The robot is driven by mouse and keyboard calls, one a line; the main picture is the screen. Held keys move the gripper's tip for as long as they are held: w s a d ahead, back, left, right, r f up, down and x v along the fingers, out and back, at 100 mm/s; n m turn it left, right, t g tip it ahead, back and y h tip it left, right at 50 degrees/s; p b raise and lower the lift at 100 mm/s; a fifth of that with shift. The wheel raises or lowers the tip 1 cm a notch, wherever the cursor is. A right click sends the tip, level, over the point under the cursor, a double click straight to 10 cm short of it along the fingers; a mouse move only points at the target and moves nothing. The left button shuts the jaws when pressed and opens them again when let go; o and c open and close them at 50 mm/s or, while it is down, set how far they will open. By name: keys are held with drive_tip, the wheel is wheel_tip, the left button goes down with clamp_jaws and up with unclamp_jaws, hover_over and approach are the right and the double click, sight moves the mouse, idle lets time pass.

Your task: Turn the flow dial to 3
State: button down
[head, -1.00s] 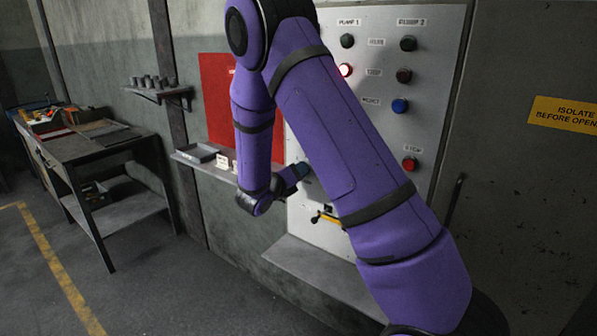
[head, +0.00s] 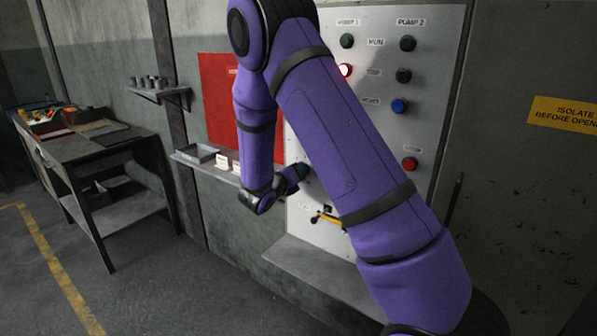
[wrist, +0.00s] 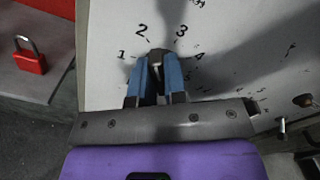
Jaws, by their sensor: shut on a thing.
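The flow dial (wrist: 157,57) is a small dark knob on the pale panel, in the wrist view. The printed numbers 1, 2, 3 and 4 fan around it, with 2 at its upper left and 3 at its upper right. My gripper (wrist: 158,72) has its two blue fingers closed on the knob's sides. The top of the knob lies between the 2 and the 3, but its pointer is too covered to read exactly. In the head view my gripper (head: 302,171) is at the panel, and the dial is hidden there by my gripper and arm.
The control panel (head: 427,130) carries several buttons and a lit red lamp (head: 345,70). A yellow-handled lever (head: 327,218) is below my gripper. A workbench (head: 95,150) stands far left; floor between is clear.

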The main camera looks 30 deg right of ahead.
drive_tip(key=shift+s+m, duration=0.15)
drive_tip(key=shift+m, duration=3.45)
drive_tip(key=c, duration=1.2)
unclamp_jaws()
drive_tip(key=shift+o, duration=0.2)
drive_tip(key=v, duration=1)
drive_tip(key=shift+a, duration=0.4)
drive_tip(key=shift+s+r, duration=0.1)
drive_tip(key=shift+s, duration=0.05)
